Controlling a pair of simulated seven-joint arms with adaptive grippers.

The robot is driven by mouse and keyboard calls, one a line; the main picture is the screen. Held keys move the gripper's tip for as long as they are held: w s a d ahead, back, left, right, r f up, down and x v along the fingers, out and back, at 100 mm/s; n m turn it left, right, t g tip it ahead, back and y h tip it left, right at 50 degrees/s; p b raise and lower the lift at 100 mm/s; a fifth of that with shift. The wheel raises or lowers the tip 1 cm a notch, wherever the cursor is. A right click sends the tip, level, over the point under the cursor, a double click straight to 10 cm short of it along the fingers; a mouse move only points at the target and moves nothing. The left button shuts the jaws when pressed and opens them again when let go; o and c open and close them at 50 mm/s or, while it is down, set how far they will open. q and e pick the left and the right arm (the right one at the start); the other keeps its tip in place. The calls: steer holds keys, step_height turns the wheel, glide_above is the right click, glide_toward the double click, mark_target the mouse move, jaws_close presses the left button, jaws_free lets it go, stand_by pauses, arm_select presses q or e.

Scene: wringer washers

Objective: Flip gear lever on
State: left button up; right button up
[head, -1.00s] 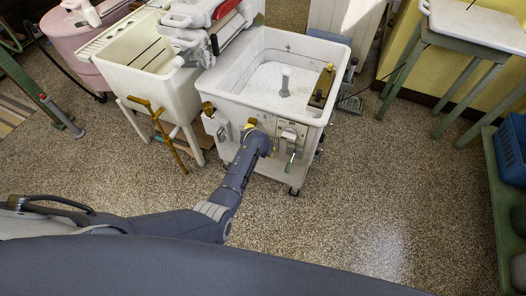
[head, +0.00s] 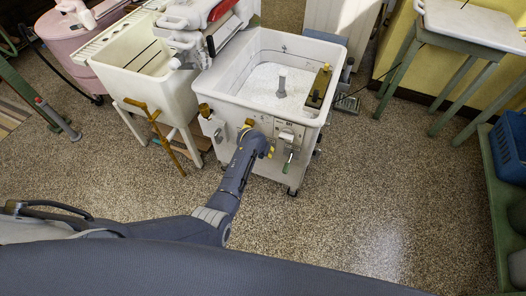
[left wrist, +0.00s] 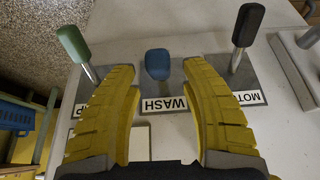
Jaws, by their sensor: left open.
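The white wringer washer (head: 245,115) stands in the middle of the head view, its control panel facing me. In the left wrist view, the panel (left wrist: 140,142) carries a green lever (left wrist: 73,44), a blue lever (left wrist: 158,64) and a black lever (left wrist: 247,24). The label WASH (left wrist: 164,104) is below the blue one. My left gripper (left wrist: 158,70) is open, its yellow fingers on either side of the blue knob with gaps visible. The green lever is outside the fingers at left, the black at right. In the head view my left gripper (head: 259,139) is at the panel. My right gripper is not in view.
A cream rinse tub (head: 150,85) with a brown handle stands left of the washer. A pink washer (head: 75,45) is behind it. A green table (head: 440,52) and a blue crate (head: 510,145) are at right. The speckled floor (head: 370,200) in front is clear.

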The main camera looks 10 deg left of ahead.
arm_select(q)
steer(key=shift+v, duration=3.1)
steer(key=s+a+f+g, duration=0.1)
steer(key=s+a+f, duration=0.1)
steer(key=s+f, duration=1.15)
steer(key=s+a+f+g, duration=0.1)
steer(key=s+a+f, duration=0.1)
steer(key=s+f, duration=1.1)
steer(key=s+a+f, duration=0.2)
steer(key=s+f, duration=0.1)
steer(key=s, duration=0.7)
steer(key=s+a+f+m+g, duration=0.1)
steer(key=s+a+f, duration=0.2)
steer(key=s, duration=0.8)
steer(key=s+a+f+g+y, duration=0.1)
steer(key=s+f, duration=0.4)
steer(key=s, duration=0.6)
steer(key=shift+a+f+m, duration=0.25)
steer(key=shift+a+m, duration=0.15)
steer(key=shift+a, duration=0.45)
